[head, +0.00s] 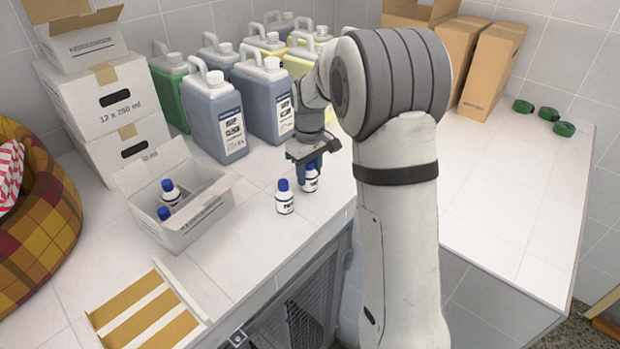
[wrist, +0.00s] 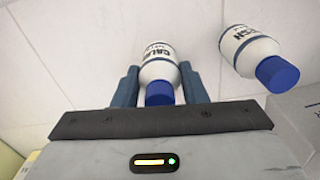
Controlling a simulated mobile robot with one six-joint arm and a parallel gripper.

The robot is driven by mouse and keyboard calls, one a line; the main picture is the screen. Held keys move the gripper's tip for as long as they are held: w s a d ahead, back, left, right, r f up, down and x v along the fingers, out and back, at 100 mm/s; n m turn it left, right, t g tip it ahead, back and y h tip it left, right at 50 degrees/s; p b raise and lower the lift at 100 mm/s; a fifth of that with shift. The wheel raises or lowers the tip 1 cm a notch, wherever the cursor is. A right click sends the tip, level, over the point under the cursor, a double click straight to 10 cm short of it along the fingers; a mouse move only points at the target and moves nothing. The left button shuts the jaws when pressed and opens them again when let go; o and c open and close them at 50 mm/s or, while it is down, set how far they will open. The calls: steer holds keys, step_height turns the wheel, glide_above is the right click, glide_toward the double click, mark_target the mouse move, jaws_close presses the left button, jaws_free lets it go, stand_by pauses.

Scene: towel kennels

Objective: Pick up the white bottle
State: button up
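A white bottle with a blue cap (wrist: 160,70) is between the two fingers of my gripper (wrist: 160,85), which sit close against both its sides with no clear gap. In the head view this white bottle (head: 311,185) is upright under my gripper (head: 308,165), its upper part hidden by the fingers. I cannot tell whether its base touches the counter. A second white bottle (head: 284,200) with a blue cap stands just to its left; it shows at the upper right of the wrist view (wrist: 245,50).
An open white carton (head: 198,219) at left holds more blue-capped bottles. Large grey and yellow jugs (head: 215,115) stand behind. White boxes (head: 105,100) are stacked at the back left. A striped tray (head: 150,315) lies in front. The right counter (head: 500,210) is mostly clear.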

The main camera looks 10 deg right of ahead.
steer(key=c, duration=0.5)
steer(key=shift+r, duration=0.1)
steer(key=shift+c, duration=0.2)
